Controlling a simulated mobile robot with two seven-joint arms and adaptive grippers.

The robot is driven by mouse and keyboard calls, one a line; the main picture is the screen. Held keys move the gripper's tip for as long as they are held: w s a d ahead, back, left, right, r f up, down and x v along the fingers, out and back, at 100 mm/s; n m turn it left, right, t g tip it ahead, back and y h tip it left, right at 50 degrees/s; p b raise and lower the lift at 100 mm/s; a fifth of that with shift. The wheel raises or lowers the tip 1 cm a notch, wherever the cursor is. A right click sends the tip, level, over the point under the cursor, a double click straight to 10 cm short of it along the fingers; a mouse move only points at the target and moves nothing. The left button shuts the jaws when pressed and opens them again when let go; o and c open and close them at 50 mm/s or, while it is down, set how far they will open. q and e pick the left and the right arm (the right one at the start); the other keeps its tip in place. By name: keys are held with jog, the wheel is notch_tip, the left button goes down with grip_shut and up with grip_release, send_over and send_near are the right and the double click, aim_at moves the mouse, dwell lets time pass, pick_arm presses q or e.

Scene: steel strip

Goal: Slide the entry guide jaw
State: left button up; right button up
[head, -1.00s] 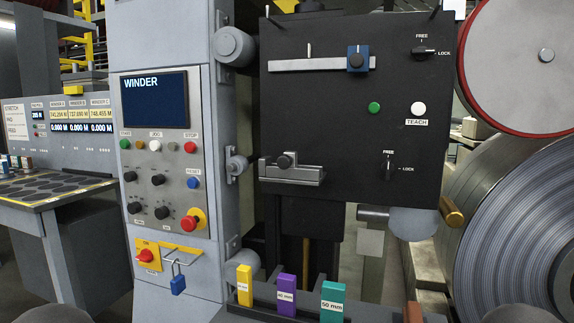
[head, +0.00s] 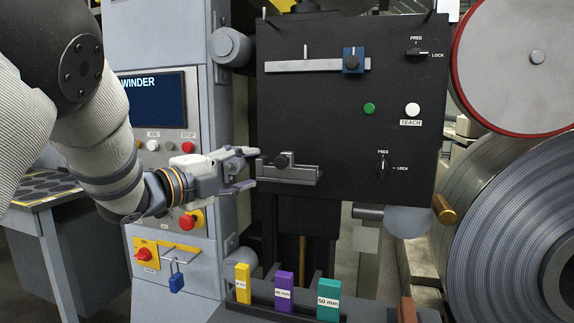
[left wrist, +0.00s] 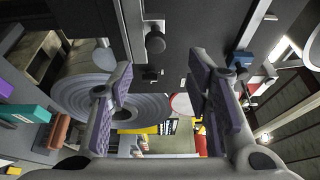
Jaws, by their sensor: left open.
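On the black panel (head: 340,110), a grey guide block with a black knob (head: 283,160) sits low on the left; I take it as the entry guide jaw. It also shows at the top of the left wrist view (left wrist: 155,18). Higher up, a blue slider with a dark knob (head: 353,61) sits near the right end of a light rail (head: 300,65). My left gripper (head: 251,168) is open and empty, just left of the grey block; in the left wrist view its fingers (left wrist: 160,75) are spread apart. My right gripper is not in view.
The upper FREE/LOCK knob (head: 416,52) points toward LOCK, the lower one (head: 383,166) toward FREE. Yellow, purple and teal blocks (head: 329,299) stand below the panel. The winder console (head: 160,100) is behind my left arm. A large steel coil (head: 500,220) is at right.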

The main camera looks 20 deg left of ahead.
aim_at(278, 163)
pick_arm(q)
jog(key=x, duration=0.3)
jog(key=b+x, duration=0.1)
jog(key=x, duration=0.2)
jog(key=f+x, duration=0.1)
jog(key=x, duration=0.2)
jog(key=shift+w, duration=0.25)
jog(key=shift+w+d+r, duration=0.1)
jog(key=shift+w+d, duration=0.1)
jog(key=shift+w, duration=0.1)
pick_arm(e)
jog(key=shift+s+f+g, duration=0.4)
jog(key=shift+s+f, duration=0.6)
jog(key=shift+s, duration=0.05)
pick_arm(q)
jog(key=shift+r, duration=0.1)
grip_shut()
